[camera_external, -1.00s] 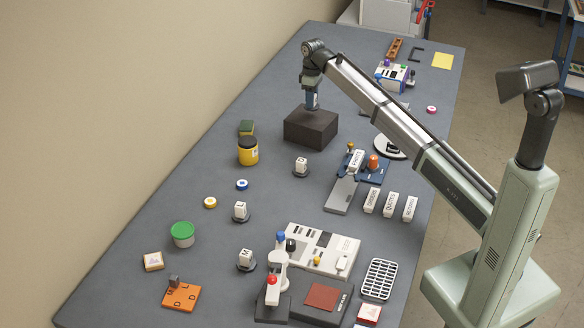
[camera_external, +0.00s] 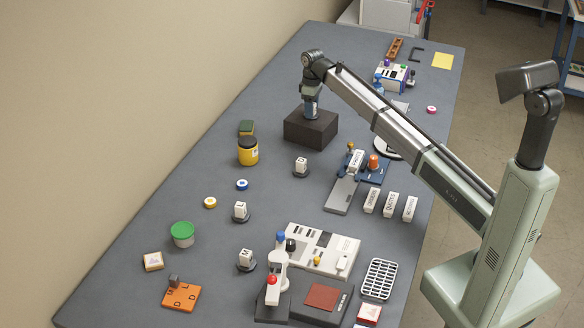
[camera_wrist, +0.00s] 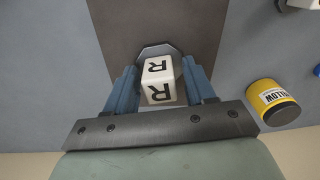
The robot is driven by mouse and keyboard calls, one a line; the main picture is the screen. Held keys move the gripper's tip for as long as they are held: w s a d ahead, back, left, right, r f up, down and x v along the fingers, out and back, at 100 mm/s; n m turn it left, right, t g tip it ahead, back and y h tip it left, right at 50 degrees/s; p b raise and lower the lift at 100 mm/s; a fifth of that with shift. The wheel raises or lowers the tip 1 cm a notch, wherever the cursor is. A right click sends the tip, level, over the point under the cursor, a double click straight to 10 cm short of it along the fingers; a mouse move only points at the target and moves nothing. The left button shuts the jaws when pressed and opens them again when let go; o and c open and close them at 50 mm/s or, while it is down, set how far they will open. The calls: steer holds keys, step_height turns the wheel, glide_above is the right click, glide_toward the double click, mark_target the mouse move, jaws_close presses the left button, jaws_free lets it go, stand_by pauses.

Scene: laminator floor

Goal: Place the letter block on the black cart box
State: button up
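The letter block (camera_wrist: 158,80) is white with a black R and has a dark grey angular base at its far end in the wrist view. My gripper (camera_external: 311,112) points down over the black cart box (camera_external: 310,132), a dark square block on the table's far half. In the wrist view my blue fingers (camera_wrist: 160,82) are on both sides of the letter block, shut on it. The dark top of the box (camera_wrist: 110,40) lies behind the block. In the external view my gripper largely hides the block, so contact with the box is unclear.
A yellow jar (camera_external: 248,152) stands left of the box; it shows in the wrist view too (camera_wrist: 272,102). A blue fixture (camera_external: 374,170) is at the right. Bare table surrounds the box.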

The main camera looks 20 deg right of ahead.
steer(key=shift+o, duration=0.5)
steer(key=shift+r, duration=0.1)
step_height(320, 180, up, 12)
